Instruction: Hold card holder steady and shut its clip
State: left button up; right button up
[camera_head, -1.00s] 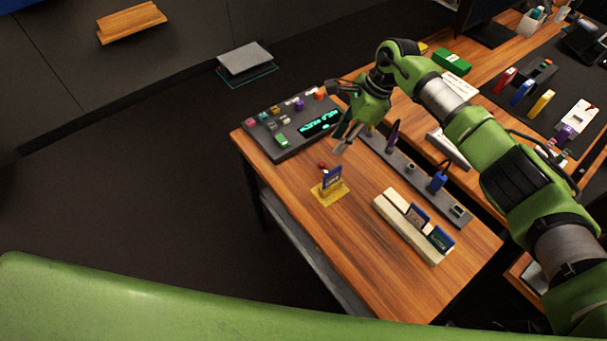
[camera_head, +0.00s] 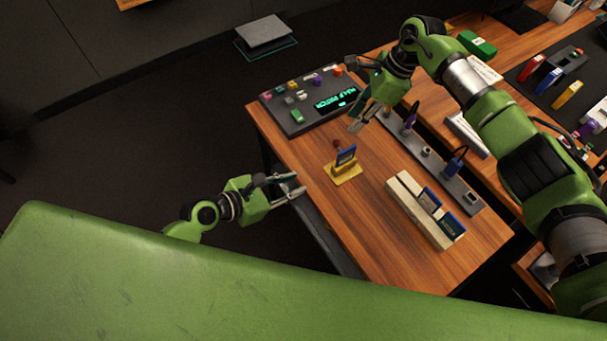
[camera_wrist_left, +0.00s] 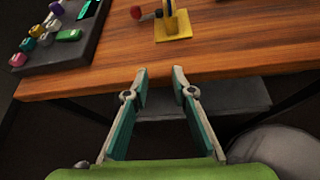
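The card holder (camera_head: 345,174) has a yellow base and stands upright on the wooden table, with a blue card (camera_head: 346,155) in it. A small red knob (camera_head: 337,143), which may belong to its clip, shows behind it. In the left wrist view the yellow base (camera_wrist_left: 173,27) is ahead, beyond the fingertips. My left gripper (camera_head: 298,184) is open and empty at the table's left edge, apart from the holder. It also shows in the left wrist view (camera_wrist_left: 160,82). My right gripper (camera_head: 362,122) is above the table behind the holder, with its fingers apart and nothing visible between them.
A dark panel (camera_head: 300,120) with colored buttons and a lit display lies at the back left. A cream rack (camera_head: 412,218) with blue cards stands to the right. A grey strip (camera_head: 435,165) with plugs runs behind it. The table's front right is clear.

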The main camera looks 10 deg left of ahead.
pick_arm(q)
jog(key=h, duration=0.1)
send_near(344, 164)
jog(key=s+a, duration=0.2)
jog(key=a, duration=0.1)
jog(key=shift+n, duration=0.4)
jog(key=x, duration=1.4)
jog(key=shift+d+r, duration=0.25)
jog(key=shift+r, duration=0.1)
